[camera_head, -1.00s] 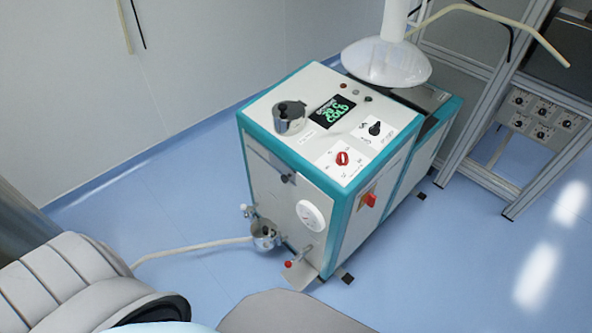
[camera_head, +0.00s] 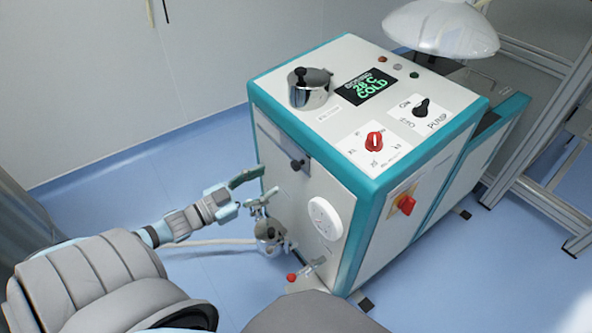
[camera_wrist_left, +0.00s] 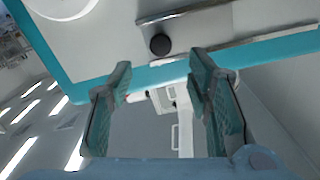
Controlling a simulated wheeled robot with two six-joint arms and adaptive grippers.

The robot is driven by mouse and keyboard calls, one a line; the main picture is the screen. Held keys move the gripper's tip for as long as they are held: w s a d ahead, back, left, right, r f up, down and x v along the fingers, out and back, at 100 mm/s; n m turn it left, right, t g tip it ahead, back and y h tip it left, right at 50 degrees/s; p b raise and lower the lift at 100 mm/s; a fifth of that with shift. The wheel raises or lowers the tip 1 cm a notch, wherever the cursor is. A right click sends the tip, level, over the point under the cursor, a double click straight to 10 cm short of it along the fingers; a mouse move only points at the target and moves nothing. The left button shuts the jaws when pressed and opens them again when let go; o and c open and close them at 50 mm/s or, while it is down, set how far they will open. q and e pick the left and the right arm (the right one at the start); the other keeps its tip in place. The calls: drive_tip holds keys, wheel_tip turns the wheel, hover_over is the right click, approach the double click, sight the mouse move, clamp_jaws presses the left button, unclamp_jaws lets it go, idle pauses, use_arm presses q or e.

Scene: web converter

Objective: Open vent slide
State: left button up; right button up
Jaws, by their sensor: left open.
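The vent slide looks like a flat grey metal plate (camera_head: 282,147) in rails on the upper front panel of the teal and white machine (camera_head: 365,190). A small black knob (camera_head: 297,164) sticks out near its right end. In the left wrist view the knob (camera_wrist_left: 160,44) stands on the plate (camera_wrist_left: 195,32), just beyond the fingertips. My left gripper (camera_head: 252,194) is open and empty to the left of the front panel, apart from the knob. In the left wrist view its two fingers (camera_wrist_left: 159,72) are spread, with the knob ahead between them. My right gripper is not in view.
A round white dial (camera_head: 325,218) sits below the slide. A metal fitting with a hose (camera_head: 267,235) and a red-tipped lever (camera_head: 292,277) are low on the front. A steel pot (camera_head: 309,93) stands on top. The blue floor at left is open.

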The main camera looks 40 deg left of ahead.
sight(293, 167)
use_arm(q)
drive_tip(key=b+x, duration=0.4)
drive_tip(key=x, duration=0.3)
drive_tip(key=shift+w+f, duration=0.15)
drive_tip(key=shift+w, duration=0.1)
drive_tip(key=shift+r+x, duration=0.2)
drive_tip(key=shift+x, duration=0.75)
drive_tip(key=shift+w+d, duration=0.1)
drive_tip(key=shift+w, duration=0.3)
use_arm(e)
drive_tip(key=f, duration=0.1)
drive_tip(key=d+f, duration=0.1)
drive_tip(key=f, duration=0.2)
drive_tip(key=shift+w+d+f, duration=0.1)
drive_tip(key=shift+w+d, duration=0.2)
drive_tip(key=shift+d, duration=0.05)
use_arm(q)
drive_tip(key=shift+c, duration=0.2)
clamp_jaws()
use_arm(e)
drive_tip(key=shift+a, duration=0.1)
